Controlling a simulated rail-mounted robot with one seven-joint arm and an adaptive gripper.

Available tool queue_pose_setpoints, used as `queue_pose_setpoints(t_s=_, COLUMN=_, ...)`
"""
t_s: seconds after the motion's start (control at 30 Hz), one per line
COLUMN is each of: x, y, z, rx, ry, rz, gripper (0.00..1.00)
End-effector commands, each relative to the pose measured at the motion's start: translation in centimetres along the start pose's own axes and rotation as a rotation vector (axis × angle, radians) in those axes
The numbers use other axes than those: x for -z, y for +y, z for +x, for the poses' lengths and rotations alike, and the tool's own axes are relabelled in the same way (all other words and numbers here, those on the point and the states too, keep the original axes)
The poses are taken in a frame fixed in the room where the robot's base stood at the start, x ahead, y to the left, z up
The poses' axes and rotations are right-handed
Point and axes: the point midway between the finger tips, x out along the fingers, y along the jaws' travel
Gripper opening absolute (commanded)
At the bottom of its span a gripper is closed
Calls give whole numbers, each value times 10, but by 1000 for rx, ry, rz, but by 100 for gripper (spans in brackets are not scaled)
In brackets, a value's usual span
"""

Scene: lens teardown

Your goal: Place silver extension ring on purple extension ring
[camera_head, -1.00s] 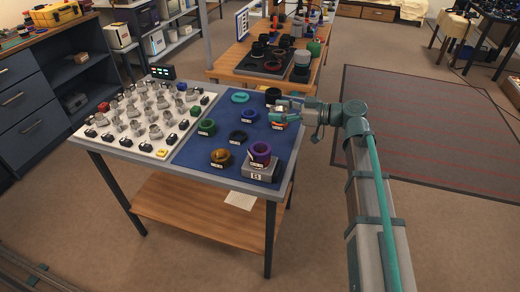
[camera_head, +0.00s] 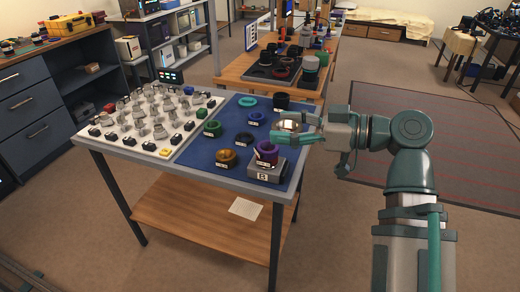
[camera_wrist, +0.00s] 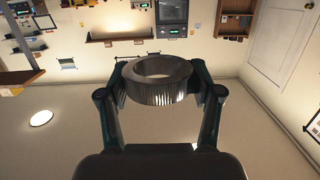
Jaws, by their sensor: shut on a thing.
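My gripper (camera_head: 287,136) is shut on the silver extension ring (camera_wrist: 158,80), a ribbed metal ring that fills the space between the two fingers in the wrist view. In the head view the silver ring (camera_head: 289,125) is partly hidden by the fingers and is held above the blue mat. The purple extension ring (camera_head: 266,152) sits on a grey block marked B (camera_head: 264,172) at the front right of the mat. The silver ring is above and to the right of the purple ring in the picture, apart from it.
On the blue mat (camera_head: 215,165) stand a brown ring (camera_head: 227,158), a green ring (camera_head: 212,128), a dark blue ring (camera_head: 244,139), a teal ring (camera_head: 248,101) and a black ring (camera_head: 281,101). A white board (camera_head: 115,133) with several small parts lies left.

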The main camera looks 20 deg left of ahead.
Motion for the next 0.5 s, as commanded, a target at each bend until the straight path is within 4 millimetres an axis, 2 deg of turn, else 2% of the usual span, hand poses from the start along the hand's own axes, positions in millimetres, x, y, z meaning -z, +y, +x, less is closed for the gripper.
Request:
queue_pose_setpoints(t_s=0.17, x=-3, y=4, z=5, rx=1, ry=1, rz=3, gripper=28)
queue_pose_setpoints(t_s=0.5, x=-14, y=35, z=27, rx=2, ry=0, rz=4, gripper=28)
